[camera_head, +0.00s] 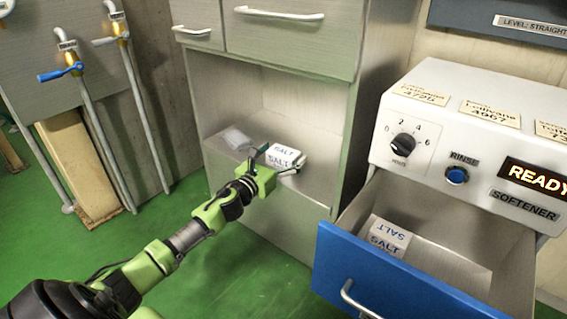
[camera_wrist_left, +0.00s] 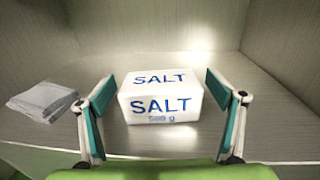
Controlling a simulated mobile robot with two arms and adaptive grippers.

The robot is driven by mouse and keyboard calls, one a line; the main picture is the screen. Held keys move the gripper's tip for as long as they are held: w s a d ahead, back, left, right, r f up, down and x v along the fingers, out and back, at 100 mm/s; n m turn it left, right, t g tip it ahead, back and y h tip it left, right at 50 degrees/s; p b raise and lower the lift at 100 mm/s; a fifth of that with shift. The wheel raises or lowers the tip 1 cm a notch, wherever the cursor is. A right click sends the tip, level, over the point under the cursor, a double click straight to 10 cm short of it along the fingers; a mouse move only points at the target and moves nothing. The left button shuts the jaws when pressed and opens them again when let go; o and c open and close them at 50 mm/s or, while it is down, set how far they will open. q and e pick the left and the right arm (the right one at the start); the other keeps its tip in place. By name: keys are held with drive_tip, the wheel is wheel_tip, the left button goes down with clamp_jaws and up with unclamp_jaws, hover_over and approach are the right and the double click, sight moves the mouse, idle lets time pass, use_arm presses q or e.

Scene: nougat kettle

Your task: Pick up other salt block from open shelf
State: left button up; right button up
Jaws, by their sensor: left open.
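A white salt block (camera_head: 284,155) with blue lettering sits on the open shelf (camera_head: 318,185) of the grey cabinet. My left gripper (camera_head: 275,162) reaches into the shelf opening with its fingers open. In the left wrist view the salt block (camera_wrist_left: 160,98) lies between the two spread fingers of the left gripper (camera_wrist_left: 162,115), with a gap on each side. Another salt block (camera_head: 388,236) lies in the open blue-fronted drawer (camera_head: 470,255) of the softener machine. My right gripper is not in view.
A folded clear bag or packet (camera_head: 235,138) lies on the shelf left of the block; it also shows in the left wrist view (camera_wrist_left: 43,101). Cabinet walls and the drawers above enclose the shelf. The open softener drawer juts out at the right. Pipes with taps (camera_head: 72,68) stand left.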

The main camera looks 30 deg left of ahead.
use_arm(q)
drive_tip(key=shift+w, duration=0.25)
drive_tip(key=shift+c, duration=0.2)
drive_tip(key=shift+r, duration=0.15)
drive_tip(key=c, duration=1.6)
drive_tip(key=shift+o, duration=0.2)
drive_tip(key=shift+r, duration=0.1)
